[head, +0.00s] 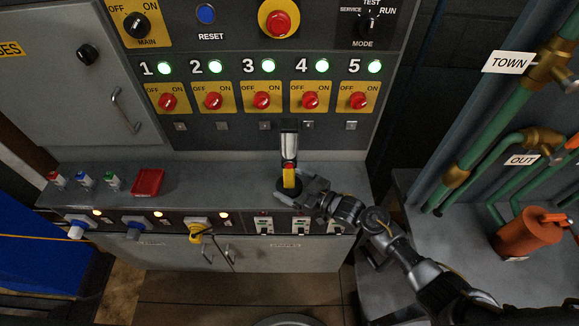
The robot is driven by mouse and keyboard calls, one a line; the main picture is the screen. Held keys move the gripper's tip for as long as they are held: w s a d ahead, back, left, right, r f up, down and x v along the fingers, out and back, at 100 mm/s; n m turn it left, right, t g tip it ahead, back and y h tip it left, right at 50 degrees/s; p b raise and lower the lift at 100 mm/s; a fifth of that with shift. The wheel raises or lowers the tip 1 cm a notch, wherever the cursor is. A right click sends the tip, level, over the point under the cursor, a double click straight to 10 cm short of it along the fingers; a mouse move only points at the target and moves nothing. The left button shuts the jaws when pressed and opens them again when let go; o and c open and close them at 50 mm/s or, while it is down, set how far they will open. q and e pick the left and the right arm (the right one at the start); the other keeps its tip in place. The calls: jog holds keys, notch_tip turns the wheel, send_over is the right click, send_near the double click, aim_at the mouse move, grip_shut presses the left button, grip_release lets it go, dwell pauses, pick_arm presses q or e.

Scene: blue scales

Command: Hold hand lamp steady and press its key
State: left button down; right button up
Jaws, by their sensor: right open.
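The hand lamp (289,146) stands upright on the grey ledge of the control panel, near its right part. It has a dark and pale upper body, a yellow and red lower section, and a dark round base. My right gripper (298,192) comes in from the lower right and is open at the lamp's base, with its fingers beside the lower section. I cannot tell whether a finger touches the lamp. The key cannot be made out for certain. My left gripper is not in view.
The grey ledge (225,180) holds a red tray (148,182) and several small coloured-top items at left. Red rotary switches (261,101) and green lights line the panel behind. Plugs and sockets fill the ledge's front. An orange canister (528,234) and green pipes stand at right.

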aim_at(289, 166)
jog(key=c, duration=1.3)
jog(key=shift+o, duration=0.2)
dwell(1.2)
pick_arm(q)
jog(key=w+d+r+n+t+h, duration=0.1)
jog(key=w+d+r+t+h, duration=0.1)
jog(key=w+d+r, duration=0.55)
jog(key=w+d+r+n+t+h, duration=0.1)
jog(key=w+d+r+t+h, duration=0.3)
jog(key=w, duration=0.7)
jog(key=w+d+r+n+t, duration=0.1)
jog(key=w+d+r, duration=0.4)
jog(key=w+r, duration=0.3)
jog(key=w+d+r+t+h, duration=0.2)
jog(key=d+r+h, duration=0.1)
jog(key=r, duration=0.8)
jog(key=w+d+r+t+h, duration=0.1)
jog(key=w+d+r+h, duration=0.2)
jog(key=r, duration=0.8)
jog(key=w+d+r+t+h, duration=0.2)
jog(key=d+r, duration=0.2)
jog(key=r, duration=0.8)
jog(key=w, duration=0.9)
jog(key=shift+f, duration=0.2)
